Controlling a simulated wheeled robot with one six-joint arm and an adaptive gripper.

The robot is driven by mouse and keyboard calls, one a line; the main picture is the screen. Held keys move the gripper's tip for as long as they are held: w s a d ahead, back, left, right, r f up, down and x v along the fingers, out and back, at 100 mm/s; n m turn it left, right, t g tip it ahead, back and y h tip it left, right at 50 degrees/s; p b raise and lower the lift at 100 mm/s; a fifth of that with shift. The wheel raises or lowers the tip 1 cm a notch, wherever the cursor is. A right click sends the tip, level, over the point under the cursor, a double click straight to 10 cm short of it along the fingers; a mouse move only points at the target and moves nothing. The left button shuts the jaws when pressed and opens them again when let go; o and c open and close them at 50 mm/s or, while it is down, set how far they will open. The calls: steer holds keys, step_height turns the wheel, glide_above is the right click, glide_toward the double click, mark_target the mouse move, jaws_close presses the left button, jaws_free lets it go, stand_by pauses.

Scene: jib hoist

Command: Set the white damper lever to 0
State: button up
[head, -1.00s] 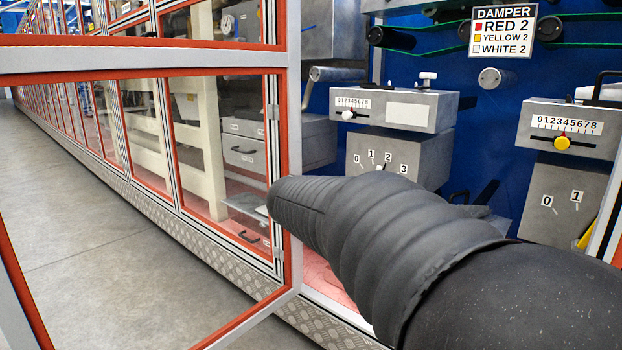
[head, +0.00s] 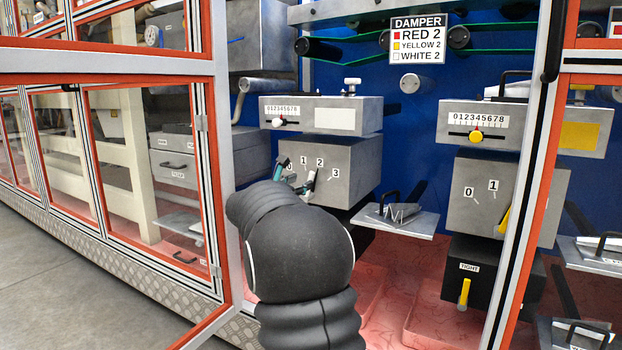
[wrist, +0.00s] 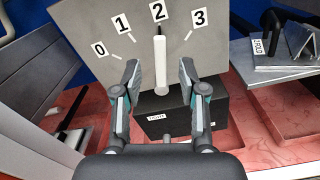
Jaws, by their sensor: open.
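The white damper lever (wrist: 160,65) stands upright in the wrist view and points at the 2 on a grey box with a 0 to 3 scale. The box (head: 355,185) shows in the head view under a slider unit, and my gripper covers part of its scale there. My gripper (wrist: 160,72) is open, one finger to the left of the lever and one to the right, with a visible gap on each side. In the head view my gripper (head: 293,175) is in front of the box, partly behind my arm.
A sign (head: 417,39) reads red 2, yellow 2, white 2. A yellow lever box (head: 480,215) stands to the right. A small shelf with a handle (head: 395,218) juts out right of the white lever's box. An open framed door (head: 215,150) stands at left.

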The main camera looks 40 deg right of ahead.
mark_target(310, 177)
steer(key=x, duration=0.7)
steer(key=shift+w+d, duration=0.1)
steer(key=shift+d, duration=0.1)
jaws_close()
